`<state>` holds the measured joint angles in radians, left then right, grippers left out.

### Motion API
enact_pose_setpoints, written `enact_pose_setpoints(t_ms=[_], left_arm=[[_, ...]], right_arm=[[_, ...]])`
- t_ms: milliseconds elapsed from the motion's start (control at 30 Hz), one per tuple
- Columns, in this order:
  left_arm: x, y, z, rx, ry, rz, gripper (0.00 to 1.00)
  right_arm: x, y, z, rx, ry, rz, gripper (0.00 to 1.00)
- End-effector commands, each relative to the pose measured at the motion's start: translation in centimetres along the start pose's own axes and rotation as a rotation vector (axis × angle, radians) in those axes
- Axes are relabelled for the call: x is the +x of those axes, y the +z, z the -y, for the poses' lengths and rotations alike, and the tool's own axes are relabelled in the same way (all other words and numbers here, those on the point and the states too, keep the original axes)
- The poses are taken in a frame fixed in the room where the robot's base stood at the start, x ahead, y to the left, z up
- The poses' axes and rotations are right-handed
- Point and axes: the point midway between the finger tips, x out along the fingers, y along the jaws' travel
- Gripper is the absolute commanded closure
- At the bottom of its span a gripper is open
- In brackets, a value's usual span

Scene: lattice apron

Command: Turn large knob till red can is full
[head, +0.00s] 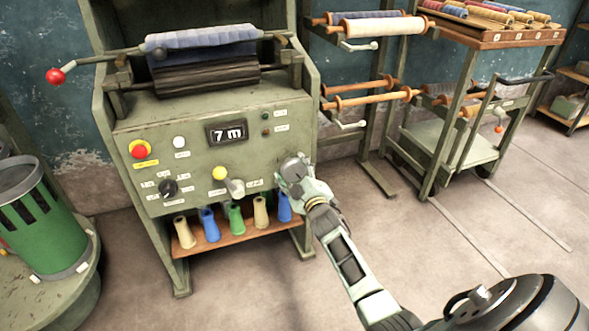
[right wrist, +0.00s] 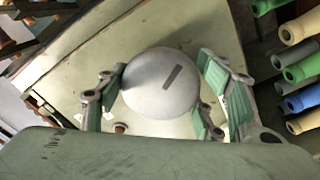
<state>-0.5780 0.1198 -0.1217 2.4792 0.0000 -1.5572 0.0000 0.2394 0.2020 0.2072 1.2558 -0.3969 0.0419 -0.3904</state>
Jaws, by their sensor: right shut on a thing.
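My right gripper (head: 293,176) is at the lower right of the green machine's front panel (head: 185,145). In the right wrist view, its two green-padded fingers (right wrist: 165,97) are shut on a large, round, pale grey knob (right wrist: 160,82), one on each side. A short dark mark lies slanted on the knob's face. In the head view the gripper largely hides this knob. A small display (head: 227,133) on the panel reads "7 m". I see no can that is clearly red. My left gripper is not in view.
The panel also has a red button (head: 140,149), a black dial (head: 169,187) and a pale knob (head: 235,188). Coloured cones (head: 236,218) stand on a shelf below. A green slatted bin (head: 45,222) stands left. A trolley (head: 455,145) stands right; floor in front is clear.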

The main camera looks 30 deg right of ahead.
Motion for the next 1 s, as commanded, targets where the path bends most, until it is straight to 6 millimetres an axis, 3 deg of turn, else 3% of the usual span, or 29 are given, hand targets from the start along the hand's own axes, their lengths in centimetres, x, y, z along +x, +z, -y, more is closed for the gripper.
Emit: enact_pose_setpoints(t_ms=[500,533,600,733,1000], left_arm=[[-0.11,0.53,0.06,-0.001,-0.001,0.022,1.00],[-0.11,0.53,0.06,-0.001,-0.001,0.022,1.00],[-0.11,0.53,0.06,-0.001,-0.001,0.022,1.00],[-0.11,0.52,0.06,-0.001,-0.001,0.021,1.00],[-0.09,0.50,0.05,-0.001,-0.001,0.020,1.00]], right_arm=[[0.07,0.01,-0.27,0.020,0.004,0.000,0.65],[0.07,0.01,-0.27,0.020,0.004,0.000,0.37],[0.07,0.02,-0.26,0.019,0.004,0.000,0.31],[0.05,0.02,-0.18,0.019,0.003,0.000,0.21],[0.01,0.03,-0.06,0.019,0.001,0.000,0.21]])
